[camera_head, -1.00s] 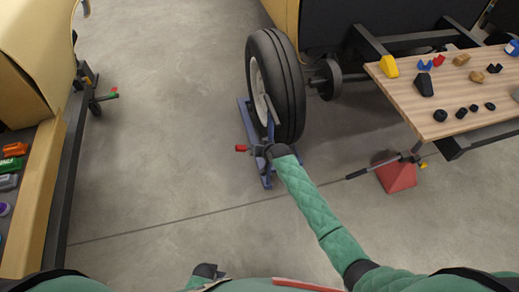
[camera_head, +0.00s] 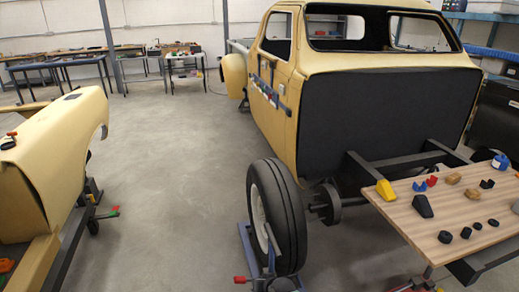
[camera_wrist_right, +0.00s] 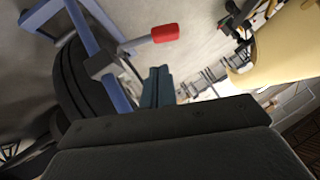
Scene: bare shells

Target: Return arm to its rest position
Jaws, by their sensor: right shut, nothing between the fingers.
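In the right wrist view, my right gripper (camera_wrist_right: 158,87) is shut and empty, its narrow fingers together beyond the dark wrist housing. It is close to a blue wheel dolly (camera_wrist_right: 118,85) with a red-tipped handle (camera_wrist_right: 164,33), apart or touching I cannot tell. The dolly (camera_head: 246,248) also shows at the bottom of the head view, under a black tyre (camera_head: 278,215), with its red handle end (camera_head: 240,279). The right arm's sleeve is out of the head view. My left gripper is in neither current view.
A cream truck cab (camera_head: 370,85) stands behind the wheel. A wooden board (camera_head: 455,210) with several small blocks is at the right. A cream body panel (camera_head: 60,150) stands at the left. The concrete floor (camera_head: 165,180) between them is clear.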

